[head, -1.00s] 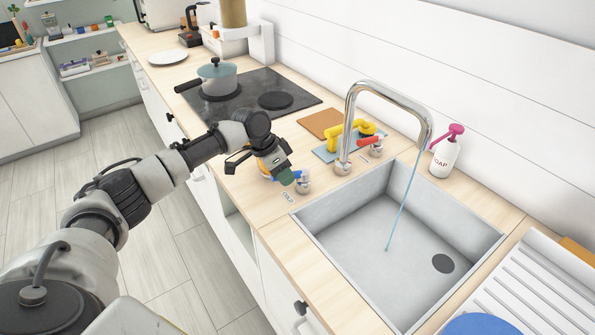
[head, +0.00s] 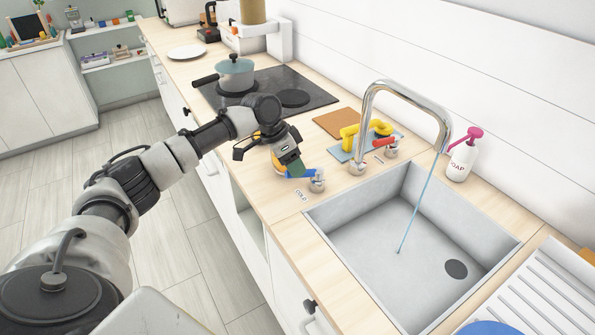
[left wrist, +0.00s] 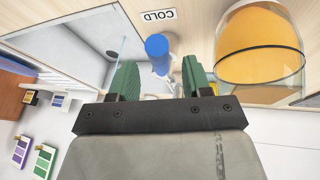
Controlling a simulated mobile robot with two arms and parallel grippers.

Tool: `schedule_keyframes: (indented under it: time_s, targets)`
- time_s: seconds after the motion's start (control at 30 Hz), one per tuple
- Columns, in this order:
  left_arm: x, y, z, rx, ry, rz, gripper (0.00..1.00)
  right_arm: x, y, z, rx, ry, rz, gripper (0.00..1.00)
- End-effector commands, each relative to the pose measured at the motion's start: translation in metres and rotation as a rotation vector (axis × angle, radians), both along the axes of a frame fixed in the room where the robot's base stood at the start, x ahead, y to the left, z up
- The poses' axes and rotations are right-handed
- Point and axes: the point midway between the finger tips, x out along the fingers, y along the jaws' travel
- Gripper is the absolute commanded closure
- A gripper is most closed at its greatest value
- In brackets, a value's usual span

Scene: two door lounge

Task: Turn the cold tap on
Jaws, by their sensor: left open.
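The cold tap's blue handle (head: 302,174) is on a chrome base at the sink's left front corner, by a COLD label (head: 301,195). My left gripper (head: 290,168) is open at the handle. In the left wrist view the blue handle (left wrist: 157,47) lies between and just beyond the tips of the green fingers (left wrist: 160,70), with gaps on both sides. A thin stream of water (head: 415,205) runs from the chrome spout (head: 408,86) into the sink (head: 385,240). My right gripper is not in view.
The red tap handle (head: 384,142) is beyond the spout's base. A rounded orange object (left wrist: 260,45) is close beside my left fingers.

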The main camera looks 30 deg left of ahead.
Motion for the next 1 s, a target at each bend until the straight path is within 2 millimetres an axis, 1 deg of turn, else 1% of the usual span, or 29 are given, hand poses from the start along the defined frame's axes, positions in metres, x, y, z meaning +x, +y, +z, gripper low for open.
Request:
schedule_keyframes:
  time_s: [0.1, 0.2, 0.33, 0.5, 0.77, 0.87, 1.0]
  targets:
    - [-0.004, 0.011, 0.023, 0.000, -0.005, 0.001, 0.52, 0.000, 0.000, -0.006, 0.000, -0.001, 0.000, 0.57]
    - [-0.008, 0.018, 0.041, 0.000, -0.003, 0.000, 0.52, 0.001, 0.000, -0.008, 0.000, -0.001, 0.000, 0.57]
    - [-0.011, 0.025, 0.059, -0.001, -0.003, 0.000, 0.52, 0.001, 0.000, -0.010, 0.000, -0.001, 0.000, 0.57]
    - [-0.014, 0.030, 0.071, 0.000, -0.001, -0.001, 0.52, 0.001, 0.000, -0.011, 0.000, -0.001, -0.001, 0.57]
    - [-0.014, 0.030, 0.072, -0.001, -0.001, 0.000, 0.52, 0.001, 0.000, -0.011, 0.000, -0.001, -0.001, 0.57]
    - [-0.015, 0.030, 0.071, 0.001, 0.000, -0.002, 0.65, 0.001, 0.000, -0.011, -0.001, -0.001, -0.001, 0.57]
    - [-0.016, 0.023, 0.061, 0.020, 0.005, -0.019, 0.87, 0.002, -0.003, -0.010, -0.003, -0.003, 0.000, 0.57]
